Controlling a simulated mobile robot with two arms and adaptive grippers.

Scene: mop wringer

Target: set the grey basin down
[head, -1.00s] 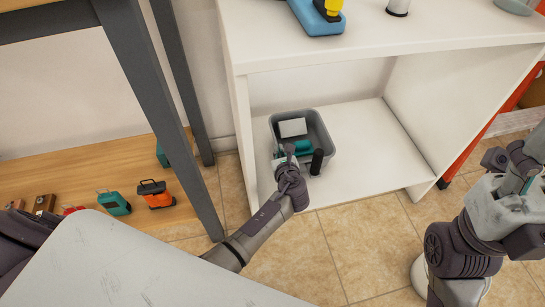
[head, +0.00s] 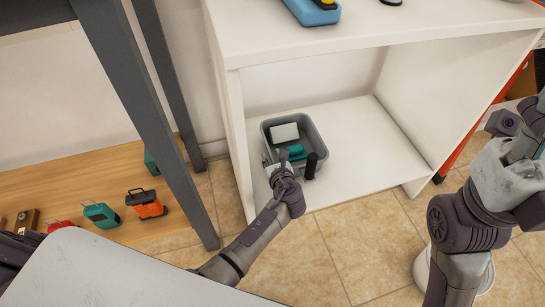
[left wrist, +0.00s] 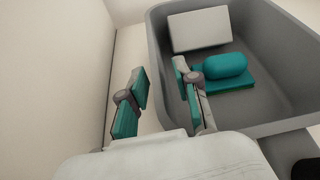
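The grey basin (head: 318,136) stands on the lower shelf of the white cabinet, near its left wall; it also shows in the left wrist view (left wrist: 275,115). Inside it lie a white block (head: 284,132) and a teal piece with a rounded top (left wrist: 222,68). My left gripper (head: 274,160) is at the basin's left front side. In the left wrist view its fingers (left wrist: 160,78) are apart, one outside the basin wall and one over it; contact with the wall is unclear. My right gripper (head: 532,135) is partly cut off at the right edge, its fingers unclear.
The white cabinet (head: 370,50) has a top board above the basin and bare lower shelf (head: 375,150) to the right. A dark cylinder (head: 311,166) stands at the basin's front right. A grey table leg (head: 145,125) is at left.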

